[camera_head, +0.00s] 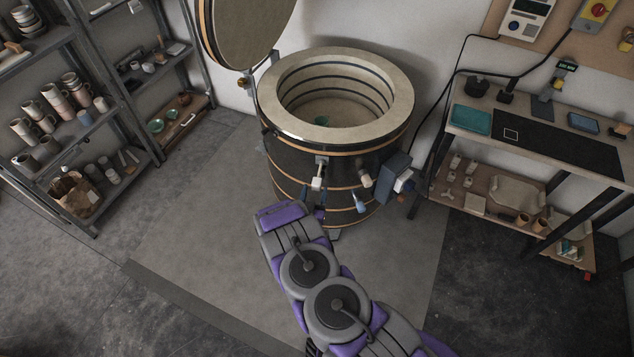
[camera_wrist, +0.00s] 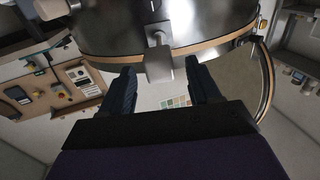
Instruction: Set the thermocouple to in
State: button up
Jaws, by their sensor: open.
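The kiln (camera_head: 338,125) stands with its round lid (camera_head: 245,32) raised. Several fittings sit on its front: a pale block on a stem (camera_head: 318,174), a light blue piece (camera_head: 360,203) and a grey control box (camera_head: 392,178). I cannot tell for sure which is the thermocouple. In the wrist view, a grey block (camera_wrist: 159,64) on a short stem sticks out from the kiln's dark metal wall (camera_wrist: 110,28). My gripper (camera_wrist: 160,70) is open, its two dark fingers on either side of that block with gaps visible.
Shelves with mugs (camera_head: 70,85) stand at left. A workbench (camera_head: 465,135) with a black mat (camera_head: 560,140) stands at right, its lower shelf (camera_head: 480,206) loaded. The floor mat (camera_head: 205,240) left of my arm is clear.

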aim_at(317, 181)
jog(key=shift+w+d+f, duration=0.1)
jog(key=shift+w+d, duration=0.05)
jog(key=shift+w, duration=1.15)
jog(key=shift+w+d, duration=0.15)
jog(key=shift+w, duration=1.15)
jog(key=shift+c, duration=0.3)
grip_shut()
